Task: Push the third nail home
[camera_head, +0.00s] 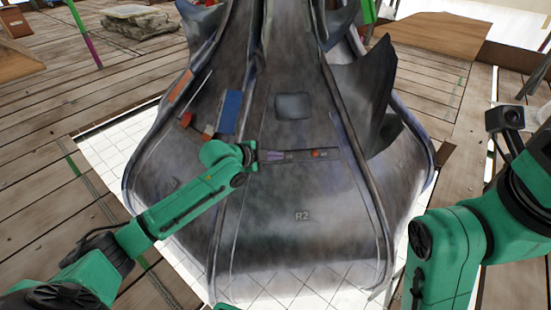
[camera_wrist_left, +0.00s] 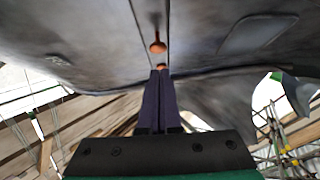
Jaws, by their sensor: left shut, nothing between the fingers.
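The large dark grey metal spire piece (camera_head: 300,245), marked R2, fills the middle of the head view. A narrow strip (camera_head: 300,155) crosses its face. An orange-brown nail head (camera_head: 319,153) stands on the strip, right of my left gripper; a nail with a rounded orange head (camera_wrist_left: 157,47) shows in the left wrist view, projecting from the strip. A second orange head (camera_wrist_left: 163,67) shows right at the fingertips; I cannot tell whether they touch it. My left gripper (camera_head: 281,156) is shut and empty, its dark purple fingers (camera_wrist_left: 158,85) together. My right gripper is out of view.
A blue block (camera_head: 229,111) and small red and orange pieces (camera_head: 186,119) are on the spire's left side. A raised grey rectangular pad (camera_head: 293,106) is above the strip. Jagged fins (camera_head: 362,85) stick out at right. Wooden planks (camera_head: 50,110) surround it.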

